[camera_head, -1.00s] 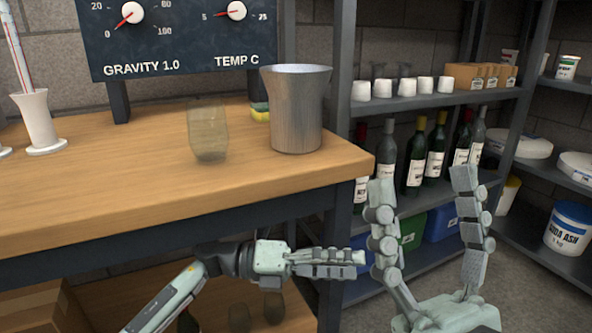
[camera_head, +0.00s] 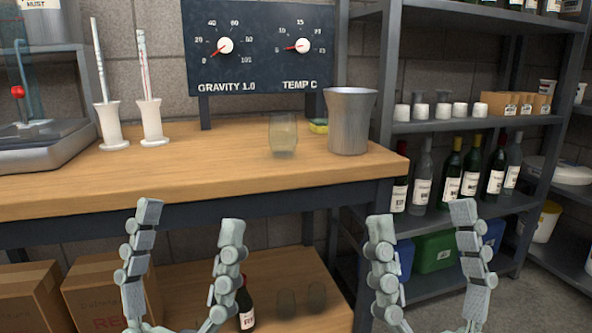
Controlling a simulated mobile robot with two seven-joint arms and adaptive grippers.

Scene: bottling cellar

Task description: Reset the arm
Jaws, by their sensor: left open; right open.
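My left gripper (camera_head: 190,212) is open and empty. It points upward in front of the workbench, below the height of its top. My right gripper (camera_head: 422,213) is also open and empty, pointing upward in front of the bench's right end and the shelf rack. The two grippers stand side by side, apart from each other, and neither touches anything. Both arms are cut off by the lower edge of the picture.
The wooden workbench (camera_head: 230,179) holds a glass (camera_head: 283,136), a metal pitcher (camera_head: 350,122) and two white stands with thin tubes. A gauge board (camera_head: 258,68) stands behind. A metal rack (camera_head: 470,125) with bottles is at right. Cardboard boxes (camera_head: 95,285) sit below the bench.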

